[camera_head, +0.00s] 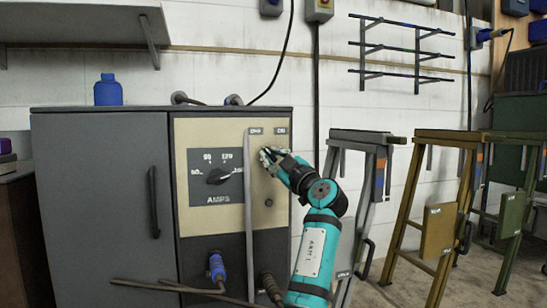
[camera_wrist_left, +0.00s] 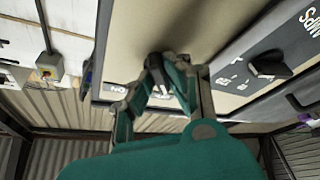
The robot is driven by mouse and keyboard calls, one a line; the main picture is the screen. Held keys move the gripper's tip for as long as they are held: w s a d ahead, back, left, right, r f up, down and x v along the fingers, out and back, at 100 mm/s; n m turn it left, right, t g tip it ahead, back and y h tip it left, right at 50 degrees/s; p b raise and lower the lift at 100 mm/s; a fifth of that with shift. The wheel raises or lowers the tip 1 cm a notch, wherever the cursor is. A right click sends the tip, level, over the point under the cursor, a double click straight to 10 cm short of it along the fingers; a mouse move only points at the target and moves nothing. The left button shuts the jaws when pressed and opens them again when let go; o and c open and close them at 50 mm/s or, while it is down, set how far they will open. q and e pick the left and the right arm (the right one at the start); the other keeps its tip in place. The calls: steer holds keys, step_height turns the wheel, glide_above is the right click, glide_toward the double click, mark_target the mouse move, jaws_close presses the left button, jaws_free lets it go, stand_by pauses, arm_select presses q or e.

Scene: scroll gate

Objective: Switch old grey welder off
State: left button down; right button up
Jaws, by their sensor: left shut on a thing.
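The old grey welder (camera_head: 100,200) is a tall grey cabinet with a beige control panel (camera_head: 191,137). The panel has a black AMPS dial (camera_head: 218,176), also visible in the left wrist view (camera_wrist_left: 270,63), and two small labels (camera_head: 268,131) at its top right. My left gripper (camera_head: 268,157) is at the panel just below these labels. In the left wrist view its fingers (camera_wrist_left: 168,65) are closed around a small dark switch lever (camera_wrist_left: 160,88) beside the ON label (camera_wrist_left: 118,89). The fingers hide much of the lever, so its position is unclear. My right gripper is out of view.
A thin grey upright bar (camera_head: 250,215) stands in front of the panel, left of my gripper. Cable plugs (camera_head: 217,268) are below. A blue bottle (camera_head: 108,91) stands on top. Grey and yellow trestles (camera_head: 410,215) stand to the right.

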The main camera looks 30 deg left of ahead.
arm_select(q)
steer(key=c, duration=1.3)
jaws_free()
steer(key=shift+c, duration=0.2)
steer(key=v, duration=1.2)
